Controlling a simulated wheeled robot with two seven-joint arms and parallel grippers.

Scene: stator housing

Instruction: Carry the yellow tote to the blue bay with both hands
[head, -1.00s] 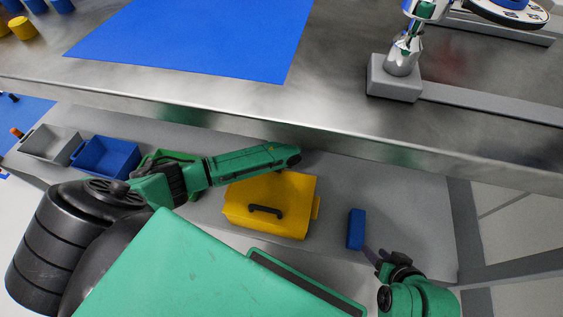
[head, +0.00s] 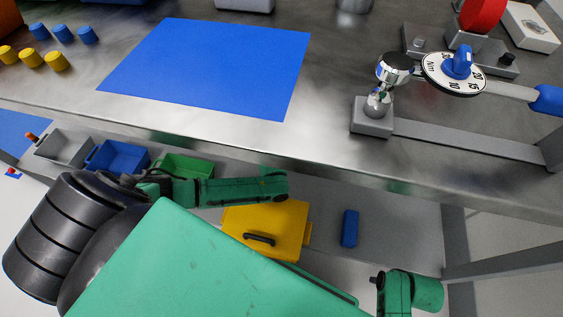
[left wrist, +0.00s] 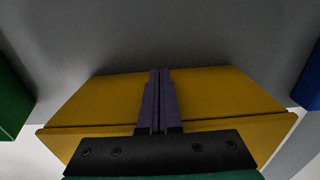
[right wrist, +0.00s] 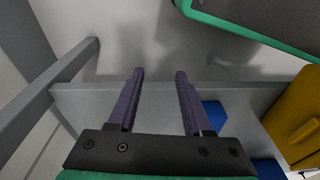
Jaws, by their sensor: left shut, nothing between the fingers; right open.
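The yellow tote (head: 290,222), with a dark handle on its near side, rests on the lower shelf, partly hidden by my body. It fills the middle of the left wrist view (left wrist: 225,100) and shows at the right edge of the right wrist view (right wrist: 300,105). The blue bay is a flat blue sheet (head: 210,68) on the upper table and looks empty. My left gripper (left wrist: 158,75) is shut and empty, in front of the tote in its wrist view; I cannot tell whether it touches. My right gripper (right wrist: 160,75) is open and empty, apart from the tote.
A blue block (head: 349,228) lies right of the tote. Green (head: 185,167), blue (head: 118,157) and grey (head: 63,148) bins stand left on the shelf. The table's front edge overhangs the shelf. A fixture with a dial (head: 454,73) stands right of the bay; several pegs stand left.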

